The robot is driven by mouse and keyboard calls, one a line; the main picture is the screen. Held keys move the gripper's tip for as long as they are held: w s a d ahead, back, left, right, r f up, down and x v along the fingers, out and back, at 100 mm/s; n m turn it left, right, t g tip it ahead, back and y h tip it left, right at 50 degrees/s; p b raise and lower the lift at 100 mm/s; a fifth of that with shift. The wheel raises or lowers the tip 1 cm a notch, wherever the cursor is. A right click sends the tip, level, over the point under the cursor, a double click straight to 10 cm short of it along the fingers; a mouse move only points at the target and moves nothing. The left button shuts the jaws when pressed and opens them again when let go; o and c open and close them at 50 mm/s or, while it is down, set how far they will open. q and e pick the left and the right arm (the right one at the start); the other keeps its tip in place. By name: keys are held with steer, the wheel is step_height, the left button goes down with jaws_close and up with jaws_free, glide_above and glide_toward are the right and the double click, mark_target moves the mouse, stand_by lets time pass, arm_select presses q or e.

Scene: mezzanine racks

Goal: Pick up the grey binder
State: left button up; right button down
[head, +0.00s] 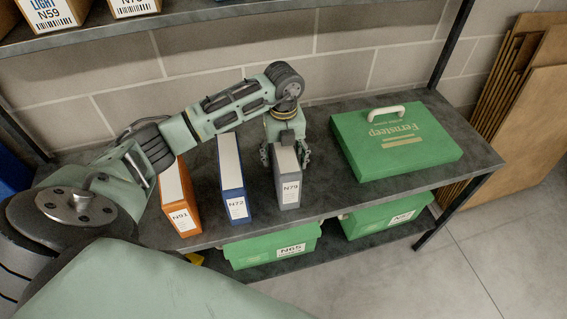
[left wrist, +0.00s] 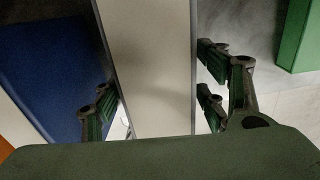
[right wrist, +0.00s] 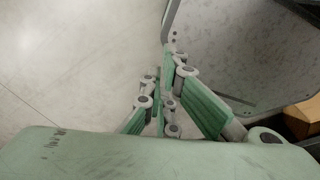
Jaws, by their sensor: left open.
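The grey binder (head: 287,180), labelled N79, stands upright on the upper surface of the shelf, its label facing the front. My left gripper (head: 286,156) is over it from above, with its fingers on either side. In the left wrist view, the binder's pale top (left wrist: 150,65) runs between the fingers of the left gripper (left wrist: 160,85), which are open. A gap shows on each side of the binder. My right gripper (right wrist: 165,85) appears only in the right wrist view, away from the binder; its fingers sit close together and nothing shows between them.
A blue binder N72 (head: 232,180) and an orange binder N91 (head: 178,200) stand left of the grey one. A green case (head: 395,148) lies to its right. Green boxes (head: 270,248) sit on the lower shelf. Flat cardboard (head: 520,90) leans at right.

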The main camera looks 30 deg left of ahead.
arm_select(q)
steer(key=c, duration=1.6)
steer(key=shift+o, duration=0.2)
steer(key=shift+r, duration=0.1)
